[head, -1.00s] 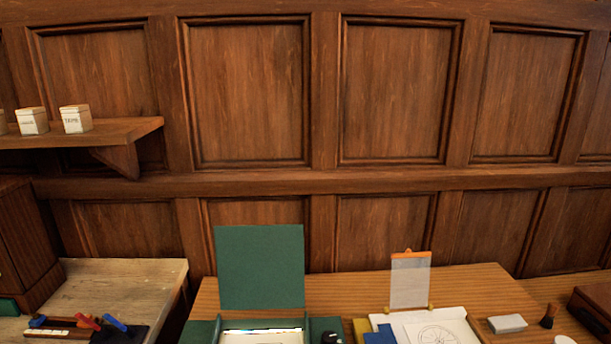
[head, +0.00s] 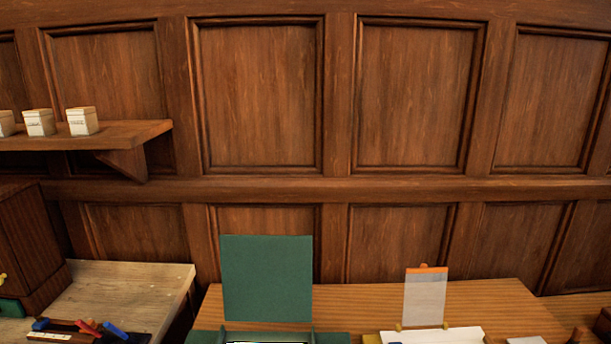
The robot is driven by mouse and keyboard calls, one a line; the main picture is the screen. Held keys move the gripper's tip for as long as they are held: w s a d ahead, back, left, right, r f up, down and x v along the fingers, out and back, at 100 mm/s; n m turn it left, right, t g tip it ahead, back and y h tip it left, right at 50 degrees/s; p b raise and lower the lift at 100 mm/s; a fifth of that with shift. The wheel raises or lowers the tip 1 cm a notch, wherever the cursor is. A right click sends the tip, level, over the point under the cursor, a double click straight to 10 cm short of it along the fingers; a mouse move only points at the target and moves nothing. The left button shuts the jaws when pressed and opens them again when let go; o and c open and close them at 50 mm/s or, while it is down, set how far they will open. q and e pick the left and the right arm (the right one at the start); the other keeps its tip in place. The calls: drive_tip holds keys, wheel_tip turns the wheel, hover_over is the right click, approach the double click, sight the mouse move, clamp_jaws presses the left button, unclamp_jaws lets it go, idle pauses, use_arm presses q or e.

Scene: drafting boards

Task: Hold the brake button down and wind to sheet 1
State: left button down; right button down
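No brake button and no winding handle can be made out in the head view. A green upright board (head: 266,278) stands at the back of the middle desk, with a green base (head: 333,338) at the bottom edge, mostly cut off. A whitish sheet (head: 424,300) stands upright under an orange clip to its right. I cannot read any sheet number. Neither of my grippers is in view.
A pale wooden table (head: 130,285) on the left holds a dark tray with red and blue tools (head: 88,327). A shelf (head: 90,137) with several white boxes (head: 83,121) hangs above. A wood-panelled wall closes the back. The middle desk (head: 355,305) has bare wood between the boards.

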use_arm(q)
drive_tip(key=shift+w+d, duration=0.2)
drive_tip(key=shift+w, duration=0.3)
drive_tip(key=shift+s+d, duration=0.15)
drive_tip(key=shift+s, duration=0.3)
